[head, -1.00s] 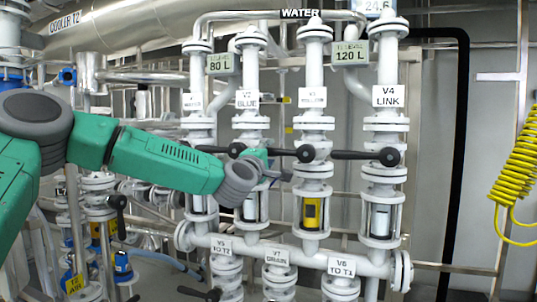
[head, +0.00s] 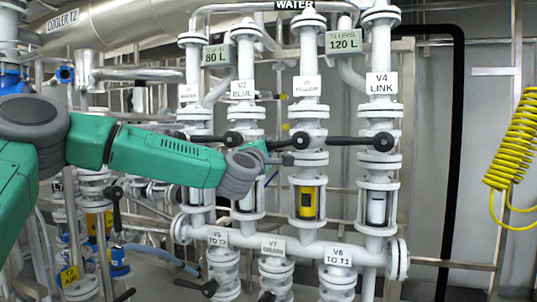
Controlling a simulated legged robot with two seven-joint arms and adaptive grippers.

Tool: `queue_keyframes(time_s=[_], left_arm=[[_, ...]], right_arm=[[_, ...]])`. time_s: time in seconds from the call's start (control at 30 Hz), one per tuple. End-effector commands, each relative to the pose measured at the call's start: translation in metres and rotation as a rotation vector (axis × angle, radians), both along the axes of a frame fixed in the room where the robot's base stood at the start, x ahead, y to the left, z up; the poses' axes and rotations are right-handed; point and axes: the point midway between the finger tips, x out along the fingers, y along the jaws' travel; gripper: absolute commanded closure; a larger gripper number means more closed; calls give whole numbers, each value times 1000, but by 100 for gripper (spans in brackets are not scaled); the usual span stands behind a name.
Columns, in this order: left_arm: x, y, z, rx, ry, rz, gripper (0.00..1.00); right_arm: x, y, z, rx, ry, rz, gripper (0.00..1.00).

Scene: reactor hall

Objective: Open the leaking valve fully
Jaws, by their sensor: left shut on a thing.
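A row of white vertical pipes carries valves with black lever handles. The V3 pipe, labelled yellow (head: 307,86), has a black lever (head: 279,144) that points left from its pivot and dips slightly at its free end. My left gripper (head: 281,160) is at this lever's free end, shut, with its fingers partly hidden by its own body. The V4 LINK valve (head: 382,142) has its lever pointing left, about level. The V2 BLUE valve (head: 233,139) also has a lever pointing left, partly behind my arm. No leak is visible. My right gripper is not in view.
A lower row of valves, V5 (head: 218,240), V7 (head: 273,248) and V6 (head: 338,257), hangs under a horizontal manifold. A sight glass with yellow (head: 306,202) is below V3. A yellow coiled hose (head: 512,140) hangs at the right. A black pipe (head: 455,150) runs down the wall.

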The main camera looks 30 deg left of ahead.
Motion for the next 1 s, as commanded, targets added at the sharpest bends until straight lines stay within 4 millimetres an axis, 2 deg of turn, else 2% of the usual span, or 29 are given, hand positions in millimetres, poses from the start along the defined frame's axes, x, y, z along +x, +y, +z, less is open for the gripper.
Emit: queue_keyframes(time_s=[0.03, 0.4, 1.0], left_arm=[[1, 2, -18, -47, -2, 5, 100], [5, -13, -53, -386, -77, 6, 100], [15, -57, -87, -932, -205, 5, 100]], right_arm=[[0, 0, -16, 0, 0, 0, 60], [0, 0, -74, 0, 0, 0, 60], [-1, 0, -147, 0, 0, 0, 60]])
